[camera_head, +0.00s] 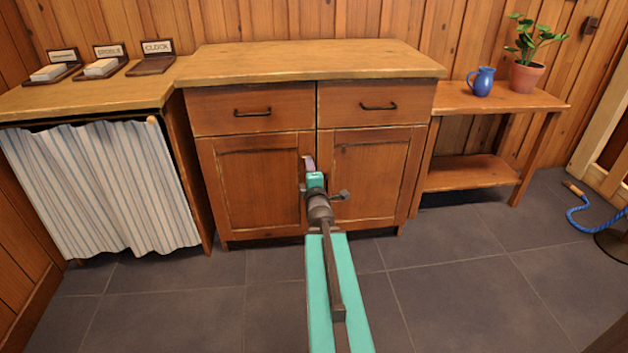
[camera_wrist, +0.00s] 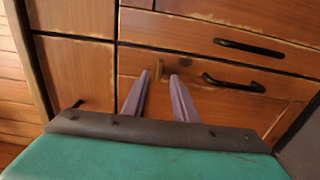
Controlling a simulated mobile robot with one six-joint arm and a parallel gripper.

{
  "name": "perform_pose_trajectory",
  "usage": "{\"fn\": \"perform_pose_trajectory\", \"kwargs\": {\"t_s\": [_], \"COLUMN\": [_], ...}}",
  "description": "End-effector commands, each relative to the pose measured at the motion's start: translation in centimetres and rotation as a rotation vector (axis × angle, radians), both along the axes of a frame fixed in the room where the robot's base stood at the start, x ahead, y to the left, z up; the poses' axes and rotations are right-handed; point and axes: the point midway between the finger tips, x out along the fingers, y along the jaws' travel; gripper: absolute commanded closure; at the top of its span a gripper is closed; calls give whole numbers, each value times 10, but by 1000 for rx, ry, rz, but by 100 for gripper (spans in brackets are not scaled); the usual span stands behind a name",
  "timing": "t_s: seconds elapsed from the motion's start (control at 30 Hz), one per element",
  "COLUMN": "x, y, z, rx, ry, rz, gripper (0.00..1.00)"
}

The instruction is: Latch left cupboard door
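The left cupboard door (camera_head: 257,187) looks closed beside the right door (camera_head: 372,180). The wrist view is turned sideways; the left door (camera_wrist: 270,108) lies below the door seam there, with a dark handle (camera_wrist: 232,83). A small tan latch piece (camera_wrist: 159,68) shows near the seam and the drawer edge. My gripper (camera_head: 309,161) is in front of the doors' upper inner corners. In the wrist view its two fingers (camera_wrist: 160,76) are apart, with the latch piece between or just beyond their tips. I cannot tell whether they touch it. My arm hides the latch in the head view.
Two drawers with dark handles (camera_head: 252,113) sit above the doors. The right door's handle (camera_wrist: 249,48) is close to my fingers. The tiled floor in front is clear.

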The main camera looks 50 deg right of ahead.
Motion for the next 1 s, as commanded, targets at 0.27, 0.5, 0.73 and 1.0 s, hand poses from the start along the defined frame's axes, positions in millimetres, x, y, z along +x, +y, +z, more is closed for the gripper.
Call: {"fn": "perform_pose_trajectory", "kwargs": {"t_s": [0.27, 0.5, 0.73, 1.0], "x": [-6, -12, -15, -20], "y": [3, 6, 9, 13], "z": [3, 4, 4, 3], "rx": [1, -1, -1, -1], "ry": [1, 1, 1, 1], "rz": [-6, -14, -12, -11], "gripper": [74, 74, 74, 74]}}
